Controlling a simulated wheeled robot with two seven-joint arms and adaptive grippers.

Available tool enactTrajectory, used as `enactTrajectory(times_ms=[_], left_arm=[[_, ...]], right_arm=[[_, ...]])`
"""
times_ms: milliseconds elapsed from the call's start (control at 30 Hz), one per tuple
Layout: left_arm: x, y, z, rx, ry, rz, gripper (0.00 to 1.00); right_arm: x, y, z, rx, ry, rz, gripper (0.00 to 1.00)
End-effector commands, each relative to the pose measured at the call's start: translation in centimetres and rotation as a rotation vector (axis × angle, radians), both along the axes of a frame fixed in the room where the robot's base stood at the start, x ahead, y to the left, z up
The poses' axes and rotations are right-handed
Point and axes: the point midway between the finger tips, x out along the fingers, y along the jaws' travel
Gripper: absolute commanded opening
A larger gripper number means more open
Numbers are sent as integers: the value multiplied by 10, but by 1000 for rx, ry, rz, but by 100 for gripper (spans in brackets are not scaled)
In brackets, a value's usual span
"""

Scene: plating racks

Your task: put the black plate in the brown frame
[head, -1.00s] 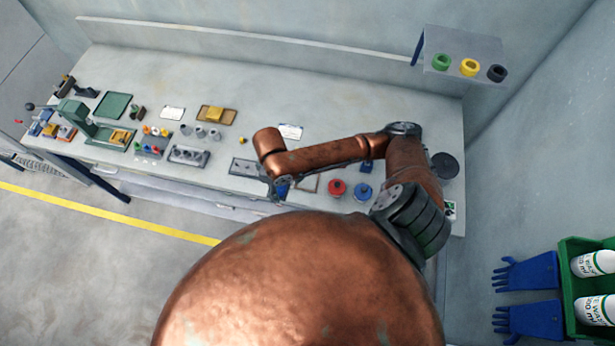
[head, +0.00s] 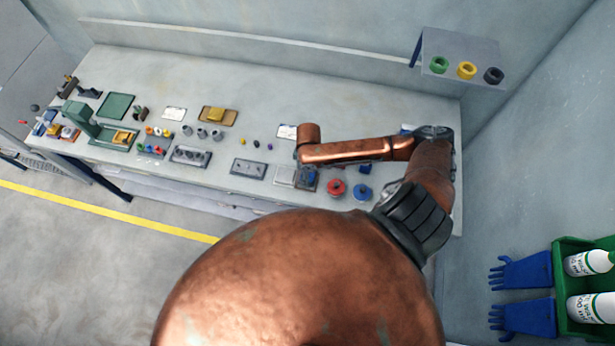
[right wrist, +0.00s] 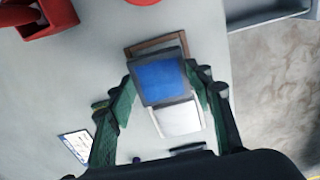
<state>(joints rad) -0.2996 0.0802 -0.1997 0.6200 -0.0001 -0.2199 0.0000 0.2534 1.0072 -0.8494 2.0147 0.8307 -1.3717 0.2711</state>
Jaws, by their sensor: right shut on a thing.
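My right gripper (right wrist: 161,75) is shut on the black plate (right wrist: 184,93), a dark-edged square with a blue face, in the right wrist view. The brown frame (right wrist: 148,46) shows behind it as a brown edge along its top and upper left. The plate overlaps most of the frame; I cannot tell whether it is seated or held above. In the head view the plate (head: 307,180) shows dark and blue below the end of my right arm, near the front edge of the bench. My left gripper is not in view.
A white square (right wrist: 178,118) lies beside the brown frame. A red round item (head: 336,188) and a blue round item (head: 362,193) stand to its right. A grey tray (head: 248,169) lies to its left.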

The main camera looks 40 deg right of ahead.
Motion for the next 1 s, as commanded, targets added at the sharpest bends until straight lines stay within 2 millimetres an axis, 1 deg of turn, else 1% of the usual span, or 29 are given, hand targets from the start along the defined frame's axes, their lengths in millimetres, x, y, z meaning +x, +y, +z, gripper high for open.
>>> enactTrajectory(times_ms=[33,100,200,533,567,800,1000], left_arm=[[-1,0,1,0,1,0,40],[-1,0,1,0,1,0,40],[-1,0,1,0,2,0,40],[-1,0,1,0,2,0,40],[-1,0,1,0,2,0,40],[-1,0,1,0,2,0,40],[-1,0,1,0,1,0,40]], right_arm=[[0,3,-8,4,1,1,0],[0,3,-17,4,0,1,0],[0,3,-23,3,0,2,0],[0,3,-25,2,-1,3,0],[-1,3,-26,2,0,3,49],[-1,3,-26,2,0,3,65],[-1,3,-26,2,0,3,65]])
